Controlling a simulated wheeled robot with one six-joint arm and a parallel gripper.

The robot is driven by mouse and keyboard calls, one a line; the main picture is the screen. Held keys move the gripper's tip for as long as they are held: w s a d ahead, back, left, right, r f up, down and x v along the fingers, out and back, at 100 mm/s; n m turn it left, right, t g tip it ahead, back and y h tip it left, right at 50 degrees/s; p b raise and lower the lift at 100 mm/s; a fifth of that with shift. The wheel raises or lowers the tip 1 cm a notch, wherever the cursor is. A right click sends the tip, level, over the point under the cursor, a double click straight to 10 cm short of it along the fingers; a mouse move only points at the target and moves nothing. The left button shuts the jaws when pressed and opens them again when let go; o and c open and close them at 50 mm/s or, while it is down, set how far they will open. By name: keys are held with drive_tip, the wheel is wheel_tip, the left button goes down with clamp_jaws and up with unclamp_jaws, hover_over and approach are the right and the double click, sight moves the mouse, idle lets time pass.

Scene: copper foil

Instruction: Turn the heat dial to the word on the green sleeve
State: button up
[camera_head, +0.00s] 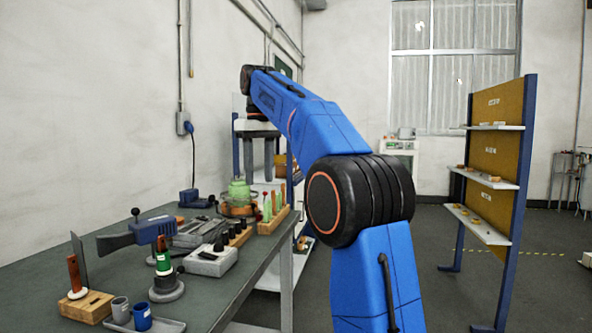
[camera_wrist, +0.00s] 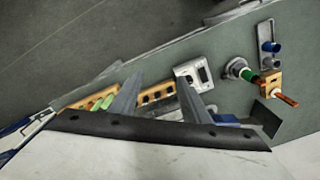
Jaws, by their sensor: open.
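A green sleeve (camera_head: 163,262) is on an upright tool with a red tip, standing in a round grey base on the bench. In the wrist view the green sleeve (camera_wrist: 247,74) lies right of the fingers. Its word is too small to read. A pale grey box (camera_head: 210,263) with a black knob (camera_head: 218,244) stands right of it; the knob may be the heat dial, and its markings are unreadable. The box also shows in the wrist view (camera_wrist: 189,72). My gripper (camera_head: 258,178) hangs high over the bench's far end, open and empty; its fingers (camera_wrist: 158,78) are apart.
Wooden racks with black and green handles (camera_head: 270,222) stand along the bench (camera_head: 255,285). A blue-and-grey tool (camera_head: 150,230), a wooden block (camera_head: 88,306) and cups (camera_head: 142,317) crowd the near end. A shelf (camera_head: 500,125) stands at right, with open floor.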

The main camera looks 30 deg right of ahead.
drive_tip(key=s+d+r+n, duration=0.1)
drive_tip(key=s+d+n, duration=0.4)
drive_tip(key=d+n, duration=0.4)
drive_tip(key=shift+n, duration=2.7)
drive_tip(key=shift+s, duration=0.1)
drive_tip(key=s+a+f+m+t, duration=0.1)
drive_tip(key=s+a+f+m, duration=0.3)
drive_tip(key=s+f, duration=0.35)
drive_tip(key=s+a+f+m+t, duration=0.1)
drive_tip(key=s+a+f+m, duration=0.45)
drive_tip(key=s, duration=0.25)
drive_tip(key=s+a+f+m+t, duration=0.1)
drive_tip(key=s+f+m, duration=0.3)
drive_tip(key=s+f, duration=0.4)
drive_tip(key=s+a+f+m+t, duration=0.1)
drive_tip(key=s+a+f+m, duration=0.2)
drive_tip(key=s+f, duration=0.6)
wheel_tip(320, 180, down, 8)
drive_tip(key=shift+r+m+t, duration=0.25)
drive_tip(key=shift+m+t, duration=0.1)
drive_tip(key=shift+t, duration=0.05)
